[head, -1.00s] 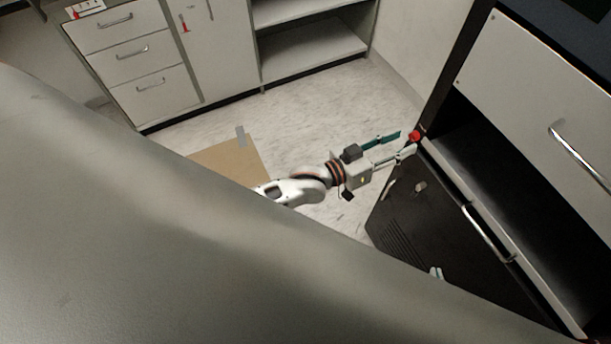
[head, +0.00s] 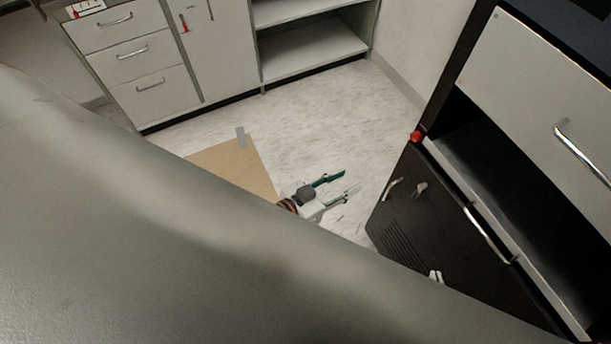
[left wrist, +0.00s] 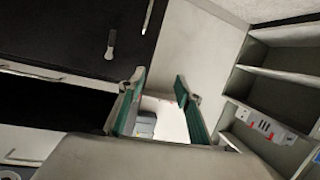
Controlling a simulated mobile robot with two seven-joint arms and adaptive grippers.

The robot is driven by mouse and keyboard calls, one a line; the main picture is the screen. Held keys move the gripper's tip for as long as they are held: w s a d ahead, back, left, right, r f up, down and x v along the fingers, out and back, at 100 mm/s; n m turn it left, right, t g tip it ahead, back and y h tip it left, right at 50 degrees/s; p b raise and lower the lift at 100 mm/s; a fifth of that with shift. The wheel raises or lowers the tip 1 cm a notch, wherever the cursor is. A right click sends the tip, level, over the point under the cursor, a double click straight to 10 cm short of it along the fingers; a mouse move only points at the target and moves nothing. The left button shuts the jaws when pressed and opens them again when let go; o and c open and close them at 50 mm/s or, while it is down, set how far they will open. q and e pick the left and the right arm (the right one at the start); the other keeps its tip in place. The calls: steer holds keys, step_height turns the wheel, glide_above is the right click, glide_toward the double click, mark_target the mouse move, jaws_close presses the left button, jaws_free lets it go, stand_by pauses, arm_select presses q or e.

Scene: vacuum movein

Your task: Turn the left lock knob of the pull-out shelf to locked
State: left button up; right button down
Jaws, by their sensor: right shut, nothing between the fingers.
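The red left lock knob (head: 416,136) sits at the far-left end of the pull-out shelf (head: 450,172), at the top corner of the black cabinet. Its exact turn angle is too small to read. My left gripper (head: 351,179) is open and empty over the floor, to the left of the knob and clearly apart from it. In the left wrist view its open green-padded fingers (left wrist: 160,80) frame no object, and the red knob does not show. Only pale fingertips of my right gripper (head: 435,276) show in front of the black door; they look closed together.
The black door (head: 400,225) has a curved handle and a small lever. The shelf front carries a long handle (head: 485,235), below a light drawer (head: 530,90). A cardboard sheet (head: 235,168) lies on the floor. White drawers (head: 130,52) stand behind; the floor between is clear.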

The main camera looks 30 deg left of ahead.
arm_select(q)
steer(key=s+a+f+g+y, duration=0.2)
steer(key=s+a+f+y, duration=0.1)
steer(key=s+a+f, duration=0.3)
steer(key=shift+s+a+f+b, duration=0.35)
steer(key=shift+s+a, duration=0.1)
steer(key=shift+s, duration=0.55)
steer(key=shift+g+y, duration=0.4)
steer(key=shift+y, duration=0.2)
steer(key=s+a, duration=0.1)
steer(key=s+a+f, duration=0.1)
steer(key=s, duration=0.1)
steer(key=shift+s+a+f, duration=0.15)
steer(key=shift+a+f, duration=0.05)
steer(key=shift+a, duration=0.2)
steer(key=shift+d, duration=0.1)
steer(key=shift+c, duration=0.9)
